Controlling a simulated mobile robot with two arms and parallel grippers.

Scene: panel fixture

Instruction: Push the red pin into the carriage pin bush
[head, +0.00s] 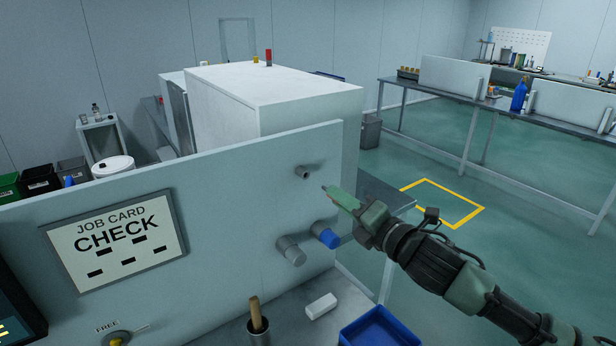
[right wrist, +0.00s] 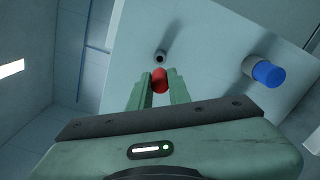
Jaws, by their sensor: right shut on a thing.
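The red pin (right wrist: 159,80) is held between the fingertips of my right gripper (right wrist: 158,86) in the right wrist view. That gripper is shut on it. A small hollow bush (right wrist: 160,56) sticks out of the pale panel just beyond the pin, with a gap showing between them. In the head view the bush (head: 304,172) is near the panel's upper right. My right gripper (head: 332,193) is in front of the panel, lower and to the right of the bush. The red of the pin cannot be made out in the head view. My left gripper is not in view.
A grey cylinder (head: 290,250) and a blue-ended cylinder (head: 326,235) stick out of the panel (head: 225,215) below the bush. Open floor lies to the right.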

